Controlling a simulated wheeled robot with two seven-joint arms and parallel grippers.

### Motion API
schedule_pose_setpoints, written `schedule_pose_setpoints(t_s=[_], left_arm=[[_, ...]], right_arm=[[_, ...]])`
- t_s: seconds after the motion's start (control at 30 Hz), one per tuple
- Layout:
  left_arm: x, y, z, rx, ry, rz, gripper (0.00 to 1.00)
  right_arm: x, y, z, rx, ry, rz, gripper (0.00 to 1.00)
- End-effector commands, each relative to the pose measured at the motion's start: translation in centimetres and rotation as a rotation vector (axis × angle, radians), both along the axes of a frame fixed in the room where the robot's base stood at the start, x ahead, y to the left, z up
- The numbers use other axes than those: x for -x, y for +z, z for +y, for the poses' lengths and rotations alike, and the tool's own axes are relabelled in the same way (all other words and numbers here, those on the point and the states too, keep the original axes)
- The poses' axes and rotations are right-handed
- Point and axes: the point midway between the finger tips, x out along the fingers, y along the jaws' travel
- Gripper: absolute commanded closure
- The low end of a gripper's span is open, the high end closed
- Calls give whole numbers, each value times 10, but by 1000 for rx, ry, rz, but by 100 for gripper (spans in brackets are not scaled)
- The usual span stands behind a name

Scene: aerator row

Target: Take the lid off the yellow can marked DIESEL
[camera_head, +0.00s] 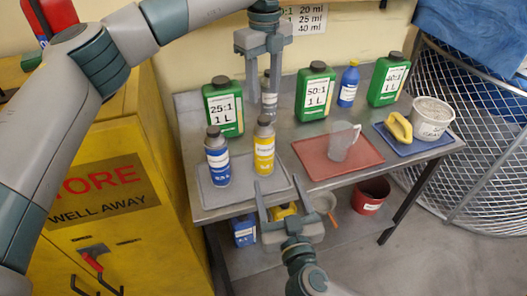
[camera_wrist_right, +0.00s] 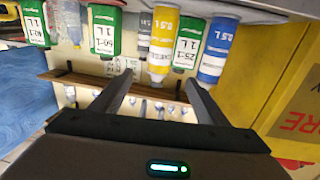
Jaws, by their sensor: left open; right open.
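The yellow can (camera_head: 264,152) stands upright on a grey tray (camera_head: 283,196), its dark lid (camera_head: 264,121) on top. Its lettering is too small to read in the head view. The can also shows upside down in the right wrist view (camera_wrist_right: 163,40), beyond and between the finger tips. My left gripper (camera_head: 262,100) is open and empty, fingers pointing down above and slightly behind the lid. My right gripper (camera_head: 274,182) is open and empty, in front of the tray's front edge, fingers pointing toward the can; it also shows in the right wrist view (camera_wrist_right: 159,82).
A blue can (camera_head: 217,163) stands close left of the yellow one. A red mat (camera_head: 365,164) with a clear jug (camera_head: 341,142) lies to the right. A yellow cabinet (camera_head: 150,180) stands left of the bench.

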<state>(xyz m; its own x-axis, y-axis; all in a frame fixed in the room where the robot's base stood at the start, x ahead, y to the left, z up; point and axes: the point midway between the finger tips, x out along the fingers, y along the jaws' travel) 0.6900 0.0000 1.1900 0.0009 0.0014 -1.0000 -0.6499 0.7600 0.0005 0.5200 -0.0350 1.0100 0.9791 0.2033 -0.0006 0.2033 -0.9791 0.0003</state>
Motion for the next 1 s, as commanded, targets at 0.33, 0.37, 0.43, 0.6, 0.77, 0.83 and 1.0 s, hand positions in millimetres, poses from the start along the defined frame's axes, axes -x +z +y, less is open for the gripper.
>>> schedule_pose_setpoints(t_s=[0.33,0.37,0.43,0.6,0.77,0.83,1.0], left_arm=[[0,0,0,1,0,1,57],[0,0,0,1,0,1,57],[0,0,0,1,-1,1,57],[0,0,0,1,-1,0,57],[0,0,0,1,-1,0,57],[0,0,0,1,-1,0,57],[0,0,0,1,-1,0,57]], right_arm=[[-12,0,2,0,-1,-2,32],[-14,0,3,0,-1,-1,32],[-22,1,4,0,-2,-2,32],[-46,1,10,-1,-1,-3,32],[-71,1,15,-1,-1,-3,32],[-83,1,17,0,-2,-2,32],[-110,1,23,0,-2,-2,32]])
